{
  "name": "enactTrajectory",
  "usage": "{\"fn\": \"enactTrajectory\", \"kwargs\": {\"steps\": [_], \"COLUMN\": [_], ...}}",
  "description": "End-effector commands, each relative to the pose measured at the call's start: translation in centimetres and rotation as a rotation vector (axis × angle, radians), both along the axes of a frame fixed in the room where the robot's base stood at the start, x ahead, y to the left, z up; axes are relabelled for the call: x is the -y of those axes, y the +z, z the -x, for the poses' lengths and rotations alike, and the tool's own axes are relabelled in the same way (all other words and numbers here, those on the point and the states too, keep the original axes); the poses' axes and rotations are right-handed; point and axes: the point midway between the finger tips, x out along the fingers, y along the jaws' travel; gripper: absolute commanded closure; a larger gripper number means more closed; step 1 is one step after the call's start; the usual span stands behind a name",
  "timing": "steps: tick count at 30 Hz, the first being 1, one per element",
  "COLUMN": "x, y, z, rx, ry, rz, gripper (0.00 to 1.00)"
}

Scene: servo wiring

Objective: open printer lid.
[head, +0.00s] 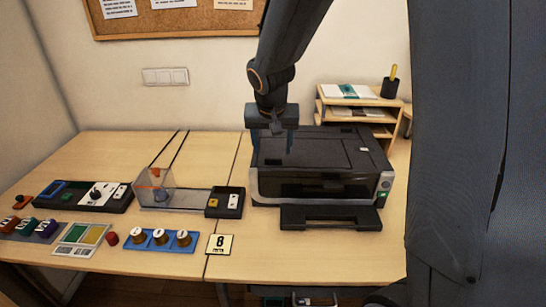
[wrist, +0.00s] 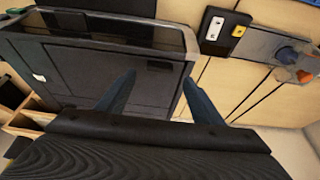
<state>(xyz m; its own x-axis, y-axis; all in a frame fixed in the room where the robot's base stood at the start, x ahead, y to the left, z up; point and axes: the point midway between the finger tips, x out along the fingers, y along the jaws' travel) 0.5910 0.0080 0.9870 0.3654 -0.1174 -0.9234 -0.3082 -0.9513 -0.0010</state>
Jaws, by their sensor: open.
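The printer (head: 325,185) is dark with a silver front and stands on the right part of the desk. Its flat black lid (head: 325,148) is down. An output tray (head: 330,217) sticks out at the printer's front. My gripper (head: 274,150) hangs over the lid's left part, pointing down. In the wrist view my gripper (wrist: 160,88) has its two fingers apart with nothing between them. One finger lies over the lid (wrist: 85,72) and the other near the printer's side edge. I cannot tell whether either finger touches the printer.
Left of the printer is a black module with yellow and white buttons (head: 226,202), beside a clear box (head: 155,188). A blue strip with several knobs (head: 160,240) and a card marked 8 (head: 219,244) lie in front. A wooden shelf (head: 398,118) stands behind the printer.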

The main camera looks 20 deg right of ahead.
Motion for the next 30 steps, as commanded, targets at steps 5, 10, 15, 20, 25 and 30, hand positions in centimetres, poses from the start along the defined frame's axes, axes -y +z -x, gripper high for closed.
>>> {"fn": "enactTrajectory", "kwargs": {"steps": [5, 10, 15, 20, 25, 30], "x": [0.4, 0.7, 0.7, 0.7, 0.7, 0.7], "y": [-2.6, -4.2, -4.8, -4.8, -4.8, -4.8], "z": [-0.9, -1.5, -1.8, -1.8, -1.8, -1.8], "rx": [-0.004, -0.003, -0.002, -0.002, -0.002, -0.002], "ry": [-0.002, -0.001, -0.002, -0.001, -0.001, -0.001], "rz": [0.000, 0.001, 0.000, 0.000, 0.000, -0.001], "gripper": [0.39, 0.39, 0.39, 0.39, 0.54, 0.83]}}
